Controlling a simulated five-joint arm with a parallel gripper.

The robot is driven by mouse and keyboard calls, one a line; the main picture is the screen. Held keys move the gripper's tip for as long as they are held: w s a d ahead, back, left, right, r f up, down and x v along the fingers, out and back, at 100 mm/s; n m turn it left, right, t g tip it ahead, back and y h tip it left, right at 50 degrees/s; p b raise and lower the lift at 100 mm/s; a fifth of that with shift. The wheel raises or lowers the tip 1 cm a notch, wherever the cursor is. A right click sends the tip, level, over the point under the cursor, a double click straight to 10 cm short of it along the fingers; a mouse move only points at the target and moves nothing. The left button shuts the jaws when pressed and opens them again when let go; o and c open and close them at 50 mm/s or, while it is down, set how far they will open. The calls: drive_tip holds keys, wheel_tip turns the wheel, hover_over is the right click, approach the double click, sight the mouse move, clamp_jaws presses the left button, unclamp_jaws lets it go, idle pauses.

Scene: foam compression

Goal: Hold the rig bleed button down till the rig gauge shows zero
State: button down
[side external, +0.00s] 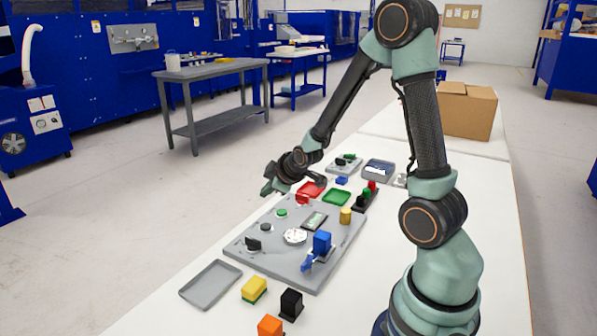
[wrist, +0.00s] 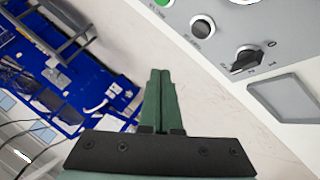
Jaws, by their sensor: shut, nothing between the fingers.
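The grey rig panel (side external: 262,256) lies flat on the white table. On it are a green button (side external: 282,212), a dark round button (side external: 265,227), a black rotary knob (side external: 253,243) and a white round gauge (side external: 295,236). The gauge's needle is too small to read. The wrist view shows the dark button (wrist: 202,27) with a small unreadable label, and the knob (wrist: 247,62). I cannot tell by label which button is the bleed. My gripper (side external: 266,191) is shut and empty, raised beyond the panel's far left edge, apart from the buttons. Its green fingers (wrist: 160,74) show in the wrist view.
A small display (side external: 314,221), a yellow cylinder (side external: 346,215) and a blue block (side external: 322,243) stand on the panel. A grey tray (side external: 210,285) and yellow (side external: 254,289), black (side external: 291,304) and orange (side external: 270,326) blocks lie in front.

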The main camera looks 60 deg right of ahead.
sight(269, 227)
drive_tip(key=shift+f, duration=3.75)
drive_tip(key=shift+f, duration=0.1)
drive_tip(key=shift+f, duration=0.3)
drive_tip(key=shift+f, duration=0.45)
idle(0.8)
drive_tip(key=shift+r, duration=0.85)
drive_tip(key=shift+r, duration=2.55)
